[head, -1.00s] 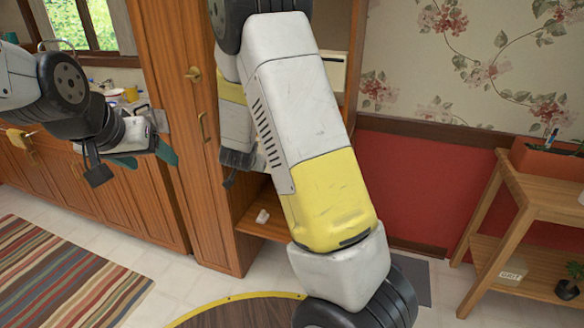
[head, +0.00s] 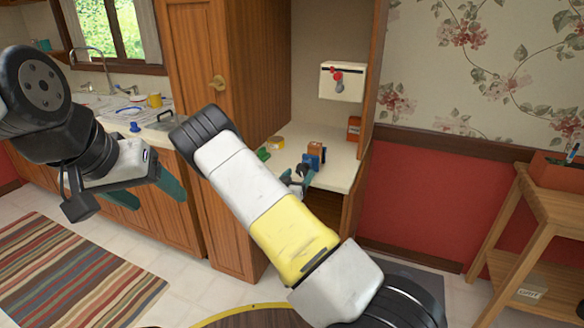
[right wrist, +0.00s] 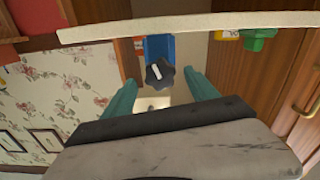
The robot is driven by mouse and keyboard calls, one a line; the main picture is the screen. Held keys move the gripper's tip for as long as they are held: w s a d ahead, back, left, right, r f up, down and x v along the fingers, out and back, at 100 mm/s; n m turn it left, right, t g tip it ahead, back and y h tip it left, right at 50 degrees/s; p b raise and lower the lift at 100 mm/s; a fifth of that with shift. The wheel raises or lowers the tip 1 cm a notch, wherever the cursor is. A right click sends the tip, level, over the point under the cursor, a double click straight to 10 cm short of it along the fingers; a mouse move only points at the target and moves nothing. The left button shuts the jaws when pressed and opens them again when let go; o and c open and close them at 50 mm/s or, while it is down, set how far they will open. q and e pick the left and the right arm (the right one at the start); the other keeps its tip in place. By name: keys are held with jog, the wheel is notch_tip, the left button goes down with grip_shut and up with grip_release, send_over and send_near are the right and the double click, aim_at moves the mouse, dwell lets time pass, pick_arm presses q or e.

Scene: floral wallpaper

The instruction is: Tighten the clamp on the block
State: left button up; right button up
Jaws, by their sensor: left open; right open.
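The block (head: 316,147), orange-brown, stands on the pale counter in the wooden alcove. The blue clamp (head: 312,161) is on it; its blue body (right wrist: 158,48) and dark lobed knob (right wrist: 159,74) show in the right wrist view. My right gripper (head: 299,178) is open at the counter's front, its teal fingers (right wrist: 159,78) either side of the knob in that view. I cannot tell whether the knob is between the tips or just beyond them. My left gripper (head: 148,194) is open and empty, off to the left before the kitchen cabinets.
The counter (head: 338,171) also bears yellow tape (head: 277,142), a green item (head: 263,154) and an orange box (head: 354,129). A white wall box (head: 342,82) with a red part hangs above. Its front edge crosses the right wrist view. A wooden shelf (head: 520,215) stands at right.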

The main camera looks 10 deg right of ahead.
aim_at(301, 172)
jog(key=shift+x, duration=1.55)
jog(key=c, duration=1.4)
jog(key=shift+m, duration=0.3)
